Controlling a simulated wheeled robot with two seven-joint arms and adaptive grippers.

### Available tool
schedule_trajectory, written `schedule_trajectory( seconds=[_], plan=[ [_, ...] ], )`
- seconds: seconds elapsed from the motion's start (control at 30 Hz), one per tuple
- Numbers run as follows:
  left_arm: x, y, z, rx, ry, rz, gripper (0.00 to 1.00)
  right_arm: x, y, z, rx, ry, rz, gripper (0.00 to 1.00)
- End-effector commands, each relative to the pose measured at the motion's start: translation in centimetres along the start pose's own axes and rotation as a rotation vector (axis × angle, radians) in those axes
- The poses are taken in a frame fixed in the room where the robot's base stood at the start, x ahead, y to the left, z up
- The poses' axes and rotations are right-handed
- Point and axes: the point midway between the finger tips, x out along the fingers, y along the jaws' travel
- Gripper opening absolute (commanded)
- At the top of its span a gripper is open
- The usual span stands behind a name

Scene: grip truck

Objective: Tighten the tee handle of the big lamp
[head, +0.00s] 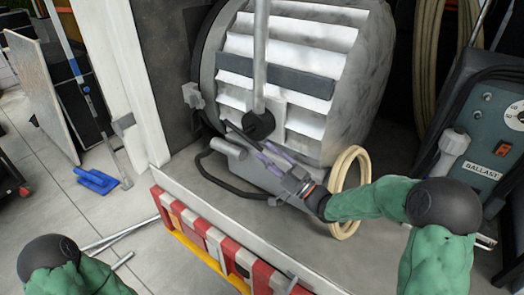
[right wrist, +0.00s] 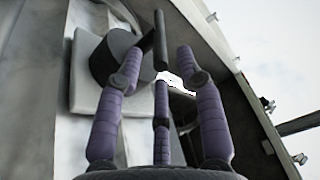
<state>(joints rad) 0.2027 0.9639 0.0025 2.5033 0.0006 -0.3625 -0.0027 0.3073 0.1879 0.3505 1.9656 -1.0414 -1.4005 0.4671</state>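The big lamp (head: 345,75) is a large grey drum with pale slats, at top centre in the head view. Its tee handle has a round black hub (head: 259,124) on the lamp's side, below a grey upright pole. In the right wrist view the hub (right wrist: 112,60) and the dark crossbar (right wrist: 161,42) are close ahead. My right gripper (head: 262,152) has purple fingers spread just below the handle. In the wrist view, the crossbar lies between the two outer fingertips (right wrist: 158,60); I cannot tell whether any finger touches it. My left gripper is out of view.
A red-and-white striped truck edge (head: 205,235) runs along the front. A pale coiled hose (head: 347,190) stands beside my right forearm. A grey ballast box (head: 490,130) is at the right. Open tiled floor (head: 50,180) lies at the left.

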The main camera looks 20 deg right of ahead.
Motion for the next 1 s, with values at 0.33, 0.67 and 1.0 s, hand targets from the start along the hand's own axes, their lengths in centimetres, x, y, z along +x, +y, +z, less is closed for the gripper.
schedule_trajectory(
  seconds=[0.33,0.67,1.0],
  plan=[
    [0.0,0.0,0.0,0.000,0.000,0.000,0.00,2.2,0.0,0.0,0.001,0.000,0.000,0.38],
    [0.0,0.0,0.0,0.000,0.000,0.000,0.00,2.2,0.0,0.0,0.000,0.000,0.001,0.04],
    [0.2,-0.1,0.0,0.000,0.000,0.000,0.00,2.3,0.2,0.1,0.000,0.004,0.000,0.00]
  ],
)
